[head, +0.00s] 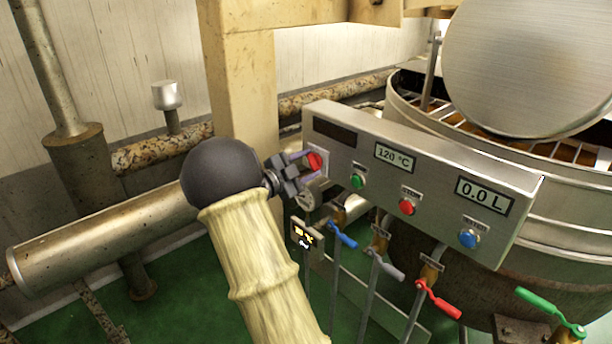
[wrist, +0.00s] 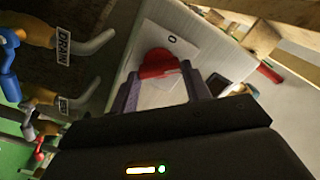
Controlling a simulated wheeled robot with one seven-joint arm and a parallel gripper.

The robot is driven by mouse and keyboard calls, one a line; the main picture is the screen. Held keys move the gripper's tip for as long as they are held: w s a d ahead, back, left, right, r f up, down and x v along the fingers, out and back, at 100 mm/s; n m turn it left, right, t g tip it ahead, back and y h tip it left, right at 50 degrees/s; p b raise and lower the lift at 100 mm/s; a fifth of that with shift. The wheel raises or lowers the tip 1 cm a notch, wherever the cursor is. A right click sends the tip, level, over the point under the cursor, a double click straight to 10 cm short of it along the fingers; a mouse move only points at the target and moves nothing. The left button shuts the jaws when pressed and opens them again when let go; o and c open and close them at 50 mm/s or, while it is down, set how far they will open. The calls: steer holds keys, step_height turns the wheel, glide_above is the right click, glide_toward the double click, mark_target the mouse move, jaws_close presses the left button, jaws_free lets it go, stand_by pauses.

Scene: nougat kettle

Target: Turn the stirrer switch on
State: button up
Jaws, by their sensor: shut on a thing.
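The stirrer switch (head: 314,160) is a red knob at the left end of the grey control panel (head: 345,125). In the wrist view the red switch (wrist: 158,64) sits on a pale plate, with a "0" mark above it. My gripper (head: 306,163) is at the switch, its two purple-grey fingers one on each side of it. In the wrist view my gripper (wrist: 160,80) is shut on the red switch. The fingers partly hide the switch in the head view, so its exact angle is hard to tell there.
The panel also has a green button (head: 357,180), a red button (head: 407,207) and a blue button (head: 468,239). Several lever valves, such as the blue one (head: 343,236), hang below. The kettle (head: 560,185) stands behind right. A beige post (head: 243,90) rises behind my gripper.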

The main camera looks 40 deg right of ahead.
steer(key=m+b, duration=0.2)
steer(key=b, duration=0.1)
steer(key=m+b, duration=0.6)
steer(key=shift+f, duration=0.35)
steer(key=shift+o, duration=0.2)
steer(key=shift+r, duration=0.1)
steer(key=shift+c, duration=0.2)
steer(key=o, duration=1)
steer(key=s+a+p, duration=0.1)
steer(key=a+p, duration=0.2)
steer(key=a, duration=1.4)
steer(key=shift+s+a, duration=0.25)
